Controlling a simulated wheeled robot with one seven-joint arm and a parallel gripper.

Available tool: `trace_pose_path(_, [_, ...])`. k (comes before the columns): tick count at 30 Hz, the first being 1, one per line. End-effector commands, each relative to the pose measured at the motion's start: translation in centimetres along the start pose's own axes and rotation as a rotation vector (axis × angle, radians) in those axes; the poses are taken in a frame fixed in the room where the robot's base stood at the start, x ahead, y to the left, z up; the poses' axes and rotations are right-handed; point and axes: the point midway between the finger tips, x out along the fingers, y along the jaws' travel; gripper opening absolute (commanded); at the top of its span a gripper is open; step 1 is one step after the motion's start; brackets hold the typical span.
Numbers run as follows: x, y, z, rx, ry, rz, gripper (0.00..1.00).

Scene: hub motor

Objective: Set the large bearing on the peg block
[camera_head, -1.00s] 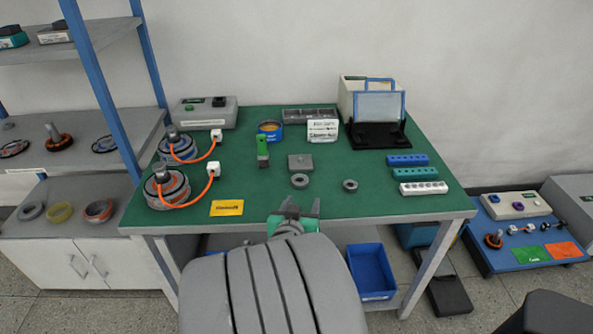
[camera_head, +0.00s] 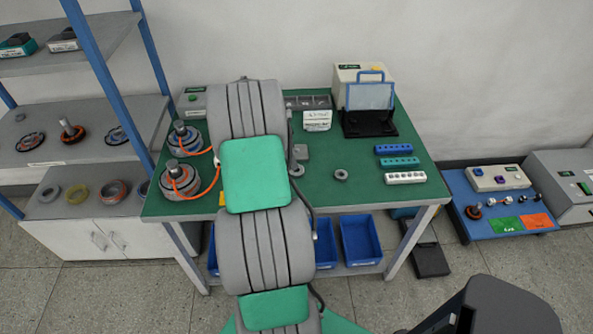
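The large bearing (camera_head: 298,170), a grey ring, lies on the green table top just right of my arm, which partly covers it. The peg block (camera_head: 301,152), a small grey square block, sits just behind the bearing, and the two are apart. A smaller grey ring (camera_head: 341,175) lies to their right. My arm reaches up the picture over the table's left-middle part. My gripper is hidden behind the arm, so its fingers and anything in them cannot be seen.
Two motors with orange cables (camera_head: 184,138) stand at the table's left. The table (camera_head: 365,203) is clear around the small ring.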

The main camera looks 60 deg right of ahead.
Motion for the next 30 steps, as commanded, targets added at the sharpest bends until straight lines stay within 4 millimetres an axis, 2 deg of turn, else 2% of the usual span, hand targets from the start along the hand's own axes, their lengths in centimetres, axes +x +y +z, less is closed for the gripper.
trace_pose_path(8, [3.6,0.0,-0.4,0.006,0.001,0.002,0.56])
trace_pose_path(12, [6.3,-0.2,-0.6,0.005,0.002,0.001,0.56])
trace_pose_path(15, [7.3,-0.3,-0.6,0.005,0.003,-0.002,0.56])
trace_pose_path(21, [7.5,-0.3,-0.6,0.004,0.004,-0.004,0.56])
trace_pose_path(30, [7.5,-0.3,-0.6,0.004,0.004,-0.004,0.32])
